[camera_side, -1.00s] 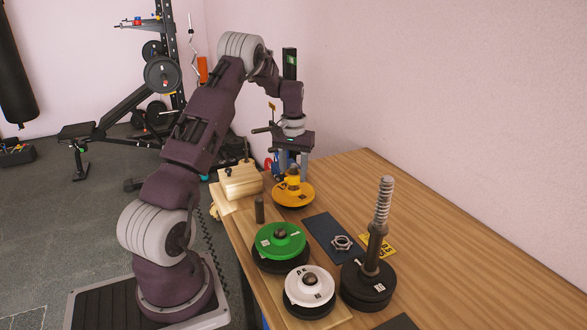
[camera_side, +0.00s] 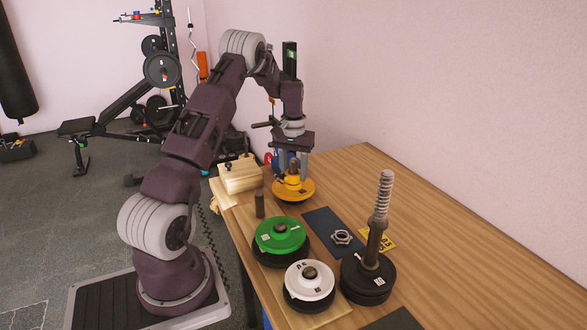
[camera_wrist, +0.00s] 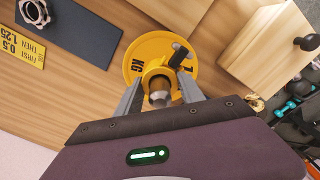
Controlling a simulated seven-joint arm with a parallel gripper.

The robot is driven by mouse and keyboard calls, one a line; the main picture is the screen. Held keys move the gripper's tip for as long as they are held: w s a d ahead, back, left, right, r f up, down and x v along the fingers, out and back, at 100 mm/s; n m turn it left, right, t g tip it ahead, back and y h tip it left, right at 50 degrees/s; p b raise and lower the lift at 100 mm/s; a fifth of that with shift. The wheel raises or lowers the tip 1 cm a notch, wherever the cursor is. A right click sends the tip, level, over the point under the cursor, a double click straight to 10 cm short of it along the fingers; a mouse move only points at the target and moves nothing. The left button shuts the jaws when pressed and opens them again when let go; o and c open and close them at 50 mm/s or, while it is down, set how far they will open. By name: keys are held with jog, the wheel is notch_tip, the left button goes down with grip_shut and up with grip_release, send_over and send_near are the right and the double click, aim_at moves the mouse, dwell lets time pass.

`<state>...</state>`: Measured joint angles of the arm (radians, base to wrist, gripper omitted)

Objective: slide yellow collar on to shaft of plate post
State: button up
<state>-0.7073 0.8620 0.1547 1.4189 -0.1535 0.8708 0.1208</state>
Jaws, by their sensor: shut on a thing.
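The yellow collar (camera_side: 292,183) stands over the middle of a yellow disc (camera_side: 306,194) at the far end of the table. A metal peg end (camera_wrist: 160,92) shows through the collar (camera_wrist: 153,71), and a dark lever (camera_wrist: 178,56) sticks out from it. My gripper (camera_side: 293,178) points down over the disc. Its fingers are shut on the collar, one on each side, in the wrist view (camera_wrist: 162,82). The plate post (camera_side: 375,240) stands upright at the near right, with a ribbed upper shaft and black plates around its foot. No collar shows on its shaft.
A green plate (camera_side: 268,235) and a white plate (camera_side: 318,283) lie on dark plates at the near left. A short dark peg (camera_side: 260,205) and a wooden block (camera_side: 240,175) stand left of the disc. A metal nut (camera_side: 341,237) lies on a dark mat (camera_side: 321,222).

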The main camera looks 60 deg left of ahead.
jog(key=shift+f, duration=0.45)
jog(key=o, duration=1.5)
